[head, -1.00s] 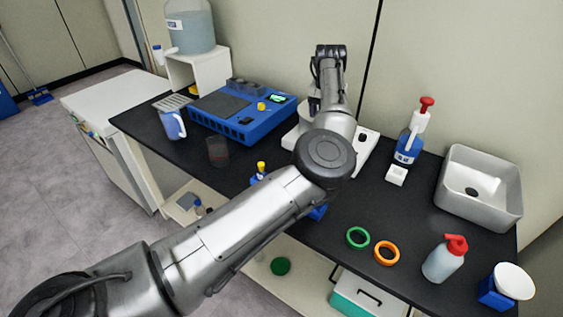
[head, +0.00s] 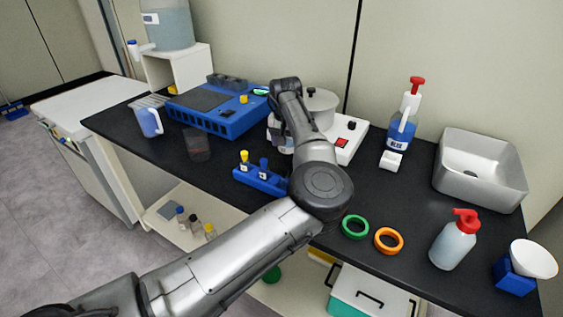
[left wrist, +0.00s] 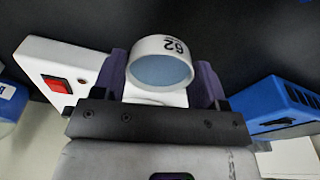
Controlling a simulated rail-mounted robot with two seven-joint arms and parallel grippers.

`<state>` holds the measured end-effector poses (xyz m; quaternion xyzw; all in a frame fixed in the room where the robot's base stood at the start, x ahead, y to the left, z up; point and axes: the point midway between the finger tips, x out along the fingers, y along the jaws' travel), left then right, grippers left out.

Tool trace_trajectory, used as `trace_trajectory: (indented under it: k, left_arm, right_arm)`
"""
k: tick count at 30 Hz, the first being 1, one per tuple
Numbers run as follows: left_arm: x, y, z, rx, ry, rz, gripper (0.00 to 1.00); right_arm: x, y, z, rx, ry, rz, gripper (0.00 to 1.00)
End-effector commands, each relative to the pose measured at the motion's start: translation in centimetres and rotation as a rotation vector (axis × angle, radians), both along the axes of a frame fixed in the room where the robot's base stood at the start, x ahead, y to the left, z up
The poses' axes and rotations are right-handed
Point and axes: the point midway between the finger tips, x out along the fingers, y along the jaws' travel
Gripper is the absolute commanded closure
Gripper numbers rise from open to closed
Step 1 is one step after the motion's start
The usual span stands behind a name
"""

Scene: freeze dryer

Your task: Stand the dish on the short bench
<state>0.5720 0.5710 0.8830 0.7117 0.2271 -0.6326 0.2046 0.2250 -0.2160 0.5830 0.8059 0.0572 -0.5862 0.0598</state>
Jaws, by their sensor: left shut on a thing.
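A small white dish (left wrist: 160,66), marked with a number and bluish inside, sits between the two dark fingers of my left gripper (left wrist: 161,78) in the left wrist view. The gripper is shut on it. In the head view my left arm reaches over the black bench, with its wrist in front of the white device; its fingers and the dish are hidden there. A lower white-topped bench (head: 75,98) stands at the left end of the black bench, its top mostly clear. I cannot tell for certain that it is the short bench. My right gripper is not in view.
The white device (head: 345,138) with a red switch and the blue machine (head: 215,108) flank the wrist. A blue rack (head: 260,180), a mug (head: 149,122) and a dark cup (head: 197,145) stand on the black bench. A grey basin (head: 480,172) is at right.

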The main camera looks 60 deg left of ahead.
Motion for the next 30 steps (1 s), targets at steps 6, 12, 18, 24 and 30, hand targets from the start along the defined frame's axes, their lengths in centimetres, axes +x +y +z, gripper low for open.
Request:
trace_trajectory:
  k: [6,12,18,24,30]
  left_arm:
    - [-1.4,0.7,-1.0,0.000,-0.001,0.001,0.57]
    - [-1.5,0.7,-1.9,0.001,-0.001,-0.001,0.57]
    - [-1.6,0.7,-4.6,0.001,-0.001,0.000,0.57]
    - [-1.6,0.7,-4.9,0.000,-0.001,0.001,0.57]
    - [-1.6,0.7,-4.9,0.001,0.001,0.001,0.57]
  right_arm:
    - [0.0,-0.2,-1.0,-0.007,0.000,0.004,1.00]
    - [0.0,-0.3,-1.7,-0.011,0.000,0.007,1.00]
    - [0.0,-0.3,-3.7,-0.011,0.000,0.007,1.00]
    - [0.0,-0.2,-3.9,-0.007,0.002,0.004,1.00]
    - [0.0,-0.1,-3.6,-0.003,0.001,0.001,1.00]
